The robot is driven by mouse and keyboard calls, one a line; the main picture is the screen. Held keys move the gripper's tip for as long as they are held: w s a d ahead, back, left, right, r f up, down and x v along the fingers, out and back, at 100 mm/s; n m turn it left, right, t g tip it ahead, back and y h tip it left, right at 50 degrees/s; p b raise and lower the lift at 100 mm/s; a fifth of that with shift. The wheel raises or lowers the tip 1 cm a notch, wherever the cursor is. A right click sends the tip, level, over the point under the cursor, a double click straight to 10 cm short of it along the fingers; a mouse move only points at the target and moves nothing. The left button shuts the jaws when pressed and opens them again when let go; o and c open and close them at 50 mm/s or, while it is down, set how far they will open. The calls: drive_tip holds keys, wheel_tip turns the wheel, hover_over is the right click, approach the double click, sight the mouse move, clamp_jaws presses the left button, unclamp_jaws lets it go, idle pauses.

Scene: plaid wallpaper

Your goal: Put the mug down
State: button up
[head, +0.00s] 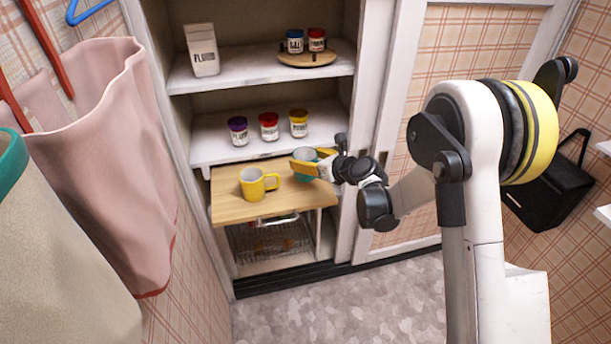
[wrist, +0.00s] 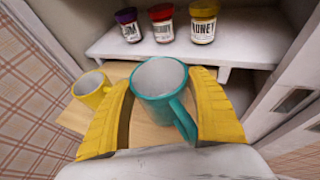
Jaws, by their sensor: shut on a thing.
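A teal mug (wrist: 158,88) with a pale inside stands upright between the yellow fingers of my gripper (wrist: 162,115) in the wrist view. My gripper is shut on it, with the mug's handle turned toward the wrist. In the head view the teal mug (head: 306,156) is partly hidden by my gripper (head: 315,163), over the right part of a wooden board (head: 228,205). I cannot tell whether its base touches the board. A yellow mug (head: 253,186) stands on the board to the left, and it also shows in the wrist view (wrist: 92,90).
Purple, red and yellow-lidded jars (head: 269,127) stand on the shelf (head: 215,150) just above the board. A flour carton (head: 202,50) and a round tray (head: 306,62) with two jars are higher up. A wire basket (head: 270,238) sits below. The board's front left is bare.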

drive_tip(key=shift+s+a+f, duration=0.1)
drive_tip(key=shift+a+f, duration=0.1)
drive_tip(key=shift+a, duration=0.05)
drive_tip(key=shift+f+b, duration=1.05)
drive_tip(key=shift+f, duration=0.9)
drive_tip(key=shift+f, duration=0.2)
drive_tip(key=o, duration=1.4)
drive_tip(key=shift+r, duration=0.1)
